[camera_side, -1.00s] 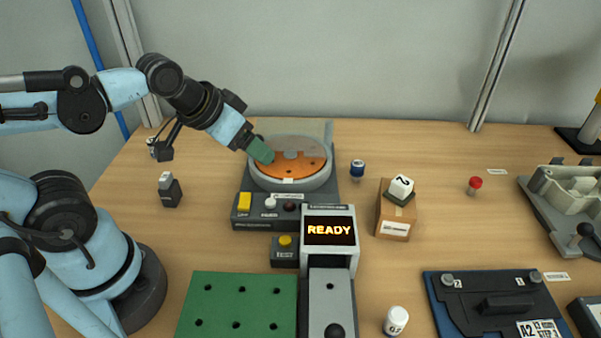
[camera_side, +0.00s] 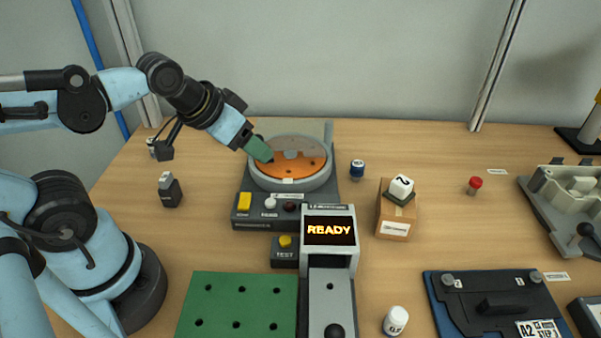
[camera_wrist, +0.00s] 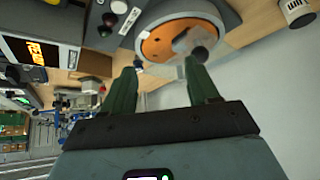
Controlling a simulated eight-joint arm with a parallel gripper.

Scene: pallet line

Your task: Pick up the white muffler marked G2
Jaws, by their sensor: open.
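The white muffler (camera_side: 396,321) is a small white cylinder with a dark mark that looks like G2. It stands upright on the table at the front of the side view, right of the grey slide of the READY unit. My gripper (camera_side: 262,151) is far from it, at the back left, over the round orange-topped turntable (camera_side: 320,178). In the wrist view my gripper (camera_wrist: 162,76) has its two green fingers apart, with nothing seen between them. I cannot pick out the white muffler in the wrist view.
A cardboard box (camera_side: 394,228) bearing a white numbered block stands behind the muffler. A dark blue-black fixture (camera_side: 490,302) lies to its right.

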